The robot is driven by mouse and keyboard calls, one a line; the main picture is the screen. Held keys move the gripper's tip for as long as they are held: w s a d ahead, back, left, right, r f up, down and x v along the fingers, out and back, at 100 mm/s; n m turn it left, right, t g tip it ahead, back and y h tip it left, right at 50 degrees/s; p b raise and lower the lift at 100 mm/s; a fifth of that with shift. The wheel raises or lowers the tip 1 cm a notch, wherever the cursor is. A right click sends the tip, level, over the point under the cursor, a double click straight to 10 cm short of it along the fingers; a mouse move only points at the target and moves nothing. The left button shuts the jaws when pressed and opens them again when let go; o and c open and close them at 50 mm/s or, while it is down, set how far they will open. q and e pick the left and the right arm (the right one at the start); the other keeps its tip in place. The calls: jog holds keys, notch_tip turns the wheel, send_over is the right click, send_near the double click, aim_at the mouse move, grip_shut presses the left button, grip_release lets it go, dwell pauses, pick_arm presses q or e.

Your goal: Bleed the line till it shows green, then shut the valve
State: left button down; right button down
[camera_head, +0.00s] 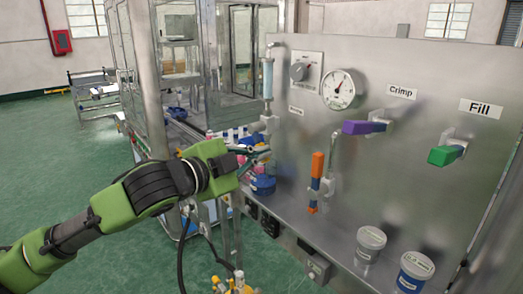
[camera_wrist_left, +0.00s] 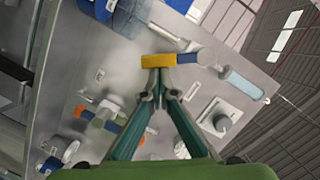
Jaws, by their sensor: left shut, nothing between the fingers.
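A clear upright sight tube (camera_head: 267,80) with pale blue inside stands at the panel's left end; it also shows in the left wrist view (camera_wrist_left: 242,86). No green shows in it. A small valve handle, yellow (camera_wrist_left: 158,61) with a blue end, sits on the line below the tube in the left wrist view. My left gripper (camera_head: 262,149) is shut and empty. Its fingertips (camera_wrist_left: 159,78) are right at the yellow handle; whether they touch it I cannot tell. In the head view the gripper hides most of that handle. My right gripper is not in view.
The steel panel holds a grey knob (camera_head: 298,72), a round gauge (camera_head: 342,88), an orange lever (camera_head: 317,165), a purple Crimp handle (camera_head: 366,127) and a green Fill handle (camera_head: 446,155). Two lidded jars (camera_head: 370,243) (camera_head: 413,272) stand on the ledge at the front right.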

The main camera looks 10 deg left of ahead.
pick_arm(q)
jog(key=shift+w+a+f+m+t+b, duration=0.25)
jog(key=shift+a+f+m, duration=0.15)
jog(key=shift+m, duration=0.45)
jog(key=shift+w+a+f+m+t+b, duration=0.25)
jog(key=shift+f+m, duration=0.25)
jog(key=shift+m, duration=0.35)
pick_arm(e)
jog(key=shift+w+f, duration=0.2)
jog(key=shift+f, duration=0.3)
